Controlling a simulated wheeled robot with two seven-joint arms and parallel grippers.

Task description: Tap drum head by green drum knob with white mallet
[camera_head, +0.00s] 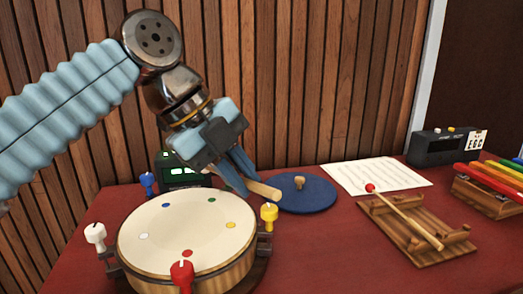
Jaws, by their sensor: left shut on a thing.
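The drum (187,235) stands on the red table at the lower left, with a pale head and small coloured dots. A green dot (211,200) lies near the head's back right edge. The green drum knob is not visible; my gripper covers part of that side. My left gripper (243,179) is just above and behind the drum's back right edge, shut on a pale wooden stick (264,190). The stick's one visible end points right; its other end and any white mallet head are hidden. My right gripper is not in view.
White (95,234), blue (147,181), yellow (269,214) and red (182,276) knobs ring the drum. A green-lit box (180,174) stands behind it. A blue disc (318,196) lies right. A red-tipped mallet (404,215) rests on a wooden rack (447,255).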

